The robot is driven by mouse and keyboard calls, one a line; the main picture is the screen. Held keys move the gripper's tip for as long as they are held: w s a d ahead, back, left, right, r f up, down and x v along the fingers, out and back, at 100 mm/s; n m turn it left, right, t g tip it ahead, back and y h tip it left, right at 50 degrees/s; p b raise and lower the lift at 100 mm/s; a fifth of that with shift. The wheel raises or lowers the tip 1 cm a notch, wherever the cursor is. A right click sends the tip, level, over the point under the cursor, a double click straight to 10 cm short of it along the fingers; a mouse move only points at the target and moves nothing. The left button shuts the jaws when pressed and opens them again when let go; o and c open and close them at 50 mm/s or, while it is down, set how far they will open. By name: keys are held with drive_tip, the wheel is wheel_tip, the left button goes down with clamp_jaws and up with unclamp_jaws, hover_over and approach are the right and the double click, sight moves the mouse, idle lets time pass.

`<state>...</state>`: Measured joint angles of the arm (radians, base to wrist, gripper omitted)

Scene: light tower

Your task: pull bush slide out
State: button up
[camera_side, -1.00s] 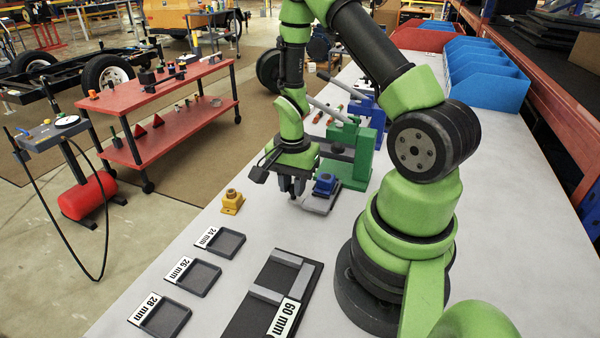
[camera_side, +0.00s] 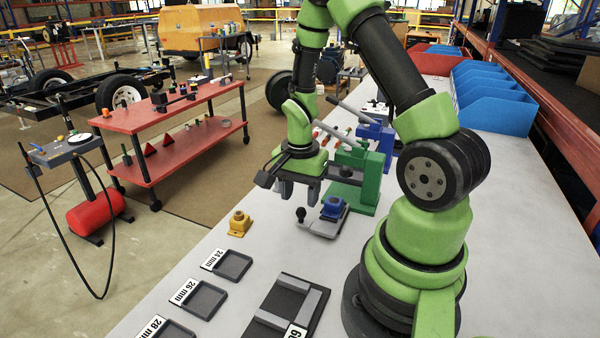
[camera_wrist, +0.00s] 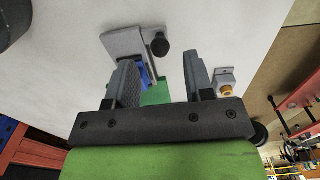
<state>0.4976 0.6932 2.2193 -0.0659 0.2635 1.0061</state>
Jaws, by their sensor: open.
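The bush slide is a flat grey plate (camera_side: 324,226) on the bench with a round black knob (camera_side: 301,214) at its left end. A blue block (camera_side: 332,207) sits at its other end, beside the green press. My gripper (camera_side: 298,191) is open and empty, pointing down over the knob end, with the knob showing just below the fingers. In the wrist view the black knob (camera_wrist: 160,46) appears between and beyond the two spread fingers of my gripper (camera_wrist: 160,72). The grey plate (camera_wrist: 124,43) lies to its left, and the left finger partly hides the blue block (camera_wrist: 143,76).
A green press (camera_side: 361,178) with a lever stands behind the slide, with a blue one (camera_side: 375,135) behind it. A yellow block with a round top (camera_side: 239,223) stands to the left. Labelled black trays (camera_side: 233,265) lie in front. The bench between is clear.

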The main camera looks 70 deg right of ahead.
wheel_tip(320, 180, up, 6)
idle(0.4)
drive_tip(key=s+a+r+n+t+y, duration=0.1)
drive_tip(key=s+a+r+n+t, duration=0.2)
drive_tip(key=a+r+n, duration=0.4)
drive_tip(key=s+a+r+n+t+y, duration=0.1)
drive_tip(key=s+a+r+n+t, duration=0.3)
drive_tip(key=a+r+n, duration=0.3)
wheel_tip(320, 180, up, 4)
drive_tip(key=shift+s+a+f, duration=0.2)
drive_tip(key=shift+s+a, duration=0.25)
